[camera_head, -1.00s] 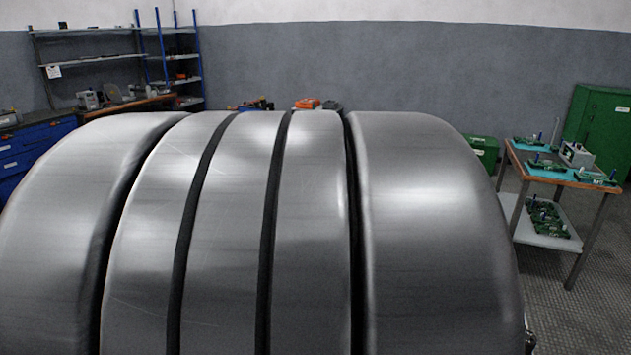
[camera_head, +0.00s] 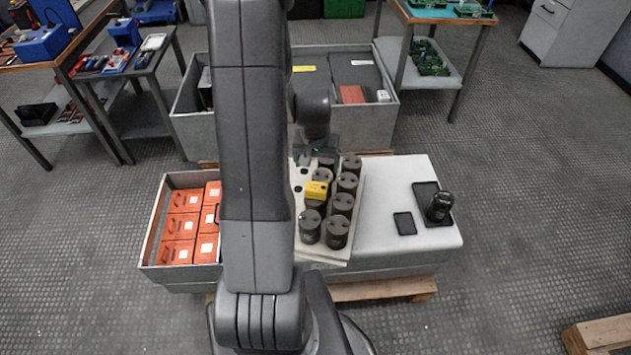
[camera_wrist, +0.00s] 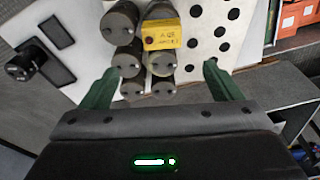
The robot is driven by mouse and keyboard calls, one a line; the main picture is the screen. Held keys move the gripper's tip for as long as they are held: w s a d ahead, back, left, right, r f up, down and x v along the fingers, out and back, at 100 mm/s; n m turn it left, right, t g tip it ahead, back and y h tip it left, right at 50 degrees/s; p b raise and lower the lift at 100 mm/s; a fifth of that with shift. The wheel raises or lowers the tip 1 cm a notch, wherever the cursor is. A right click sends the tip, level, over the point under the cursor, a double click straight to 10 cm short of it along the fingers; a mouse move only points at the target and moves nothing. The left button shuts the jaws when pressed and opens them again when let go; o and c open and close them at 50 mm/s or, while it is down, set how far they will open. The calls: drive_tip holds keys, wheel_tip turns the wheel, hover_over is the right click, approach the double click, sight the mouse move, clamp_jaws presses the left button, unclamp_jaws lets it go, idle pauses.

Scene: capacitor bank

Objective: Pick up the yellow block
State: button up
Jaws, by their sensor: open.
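The yellow block (camera_head: 317,189) sits among dark cylindrical capacitors (camera_head: 337,231) on a pale perforated plate (camera_head: 358,190). In the wrist view the yellow block (camera_wrist: 161,38) has dark markings on its face and rests on or against the capacitors at the top centre. My gripper (camera_wrist: 160,70) is open with its green fingers spread apart. The block lies between and beyond the fingertips in that picture, and nothing is held.
A grey bin (camera_head: 153,224) of orange boxes stands at the left. The grey bench (camera_head: 398,180) carries dark trays and a black cylindrical part (camera_head: 439,206) at the right. Another open grey bin (camera_head: 190,126) stands behind.

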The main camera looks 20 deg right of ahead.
sight(316, 186)
drive_tip(key=f, duration=0.7)
drive_tip(key=shift+w+d+f+b, duration=0.2)
drive_tip(key=shift+w+f+b, duration=0.15)
drive_tip(key=shift+w+f, duration=0.2)
drive_tip(key=shift+f, duration=1.2)
drive_tip(key=shift+w+f, duration=0.15)
drive_tip(key=shift+f, duration=1.15)
drive_tip(key=shift+c, duration=0.3)
drive_tip(key=shift+r, duration=0.1)
drive_tip(key=c, duration=1.2)
